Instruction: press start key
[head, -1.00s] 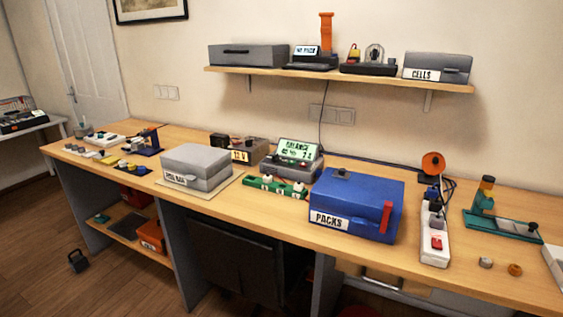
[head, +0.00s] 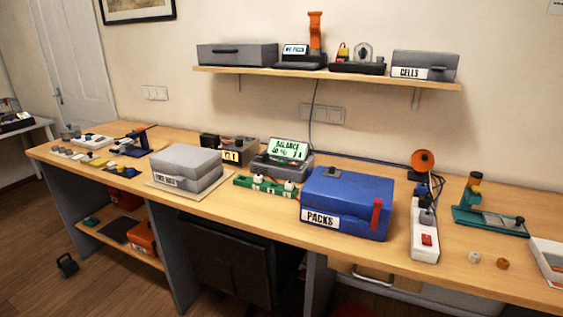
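A grey balance charger (head: 281,164) stands at the back of the workbench, its green screen (head: 289,149) lit and reading BALANCE with smaller digits below. Its keys are too small to tell apart, so I cannot make out the start key. A green board (head: 264,187) with several white knobs lies in front of the charger. Another device with a lit screen (head: 295,50) sits on the wall shelf; its text is blurred. Neither of my grippers is in the head view.
A blue PACKS box (head: 345,203) stands right of the charger, and a grey lidded box (head: 186,166) stands left of it. A white power strip (head: 424,232) with a red switch lies further right. The wall shelf (head: 330,76) overhangs the back. Bench in front of the green board is clear.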

